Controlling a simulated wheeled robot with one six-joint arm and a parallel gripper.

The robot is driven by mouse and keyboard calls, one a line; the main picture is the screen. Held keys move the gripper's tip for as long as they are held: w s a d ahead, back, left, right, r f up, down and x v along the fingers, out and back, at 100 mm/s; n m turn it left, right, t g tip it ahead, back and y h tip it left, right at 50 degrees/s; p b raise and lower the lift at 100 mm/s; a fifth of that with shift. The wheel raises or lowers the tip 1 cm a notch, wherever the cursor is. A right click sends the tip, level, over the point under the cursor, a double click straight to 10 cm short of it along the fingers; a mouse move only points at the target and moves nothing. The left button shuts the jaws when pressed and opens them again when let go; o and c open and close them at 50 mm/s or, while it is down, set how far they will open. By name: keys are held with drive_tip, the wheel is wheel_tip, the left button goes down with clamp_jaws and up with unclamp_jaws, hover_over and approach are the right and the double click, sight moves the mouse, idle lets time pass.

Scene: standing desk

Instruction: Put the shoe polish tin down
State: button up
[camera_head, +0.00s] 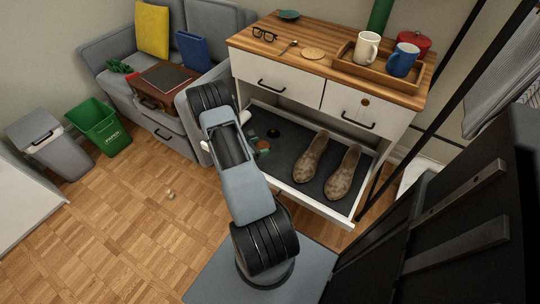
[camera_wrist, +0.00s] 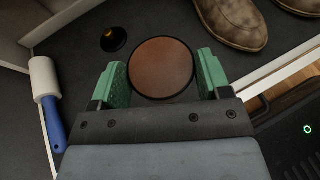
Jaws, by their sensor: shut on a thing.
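The shoe polish tin (camera_wrist: 161,68), round with a brown lid and dark rim, is between the green fingers of my gripper (camera_wrist: 160,76) in the wrist view. The gripper is shut on it. The tin is over the dark grey lining of the open lower drawer (camera_head: 277,138); I cannot tell whether it touches the lining. In the head view my gripper (camera_head: 262,150) reaches into the left part of this drawer, and my arm hides much of the tin.
Brown patterned shoes (camera_head: 311,157) fill the drawer's right part. A lint roller with a blue handle (camera_wrist: 51,110) lies left of my gripper. Bare lining shows between these things.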

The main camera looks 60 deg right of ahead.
drive_tip(key=b, duration=0.2)
hover_over(270, 157)
wheel_tip(270, 157, down, 6)
drive_tip(key=shift+w+a+f, duration=0.1)
drive_tip(key=shift+w+a, duration=0.05)
drive_tip(key=shift+d+f+b, duration=0.2)
drive_tip(key=shift+f+b, duration=0.55)
drive_tip(key=shift+f, duration=0.95)
drive_tip(key=shift+f, duration=0.2)
drive_tip(key=o, duration=1)
drive_tip(key=shift+o, duration=0.2)
drive_tip(key=shift+r, duration=0.1)
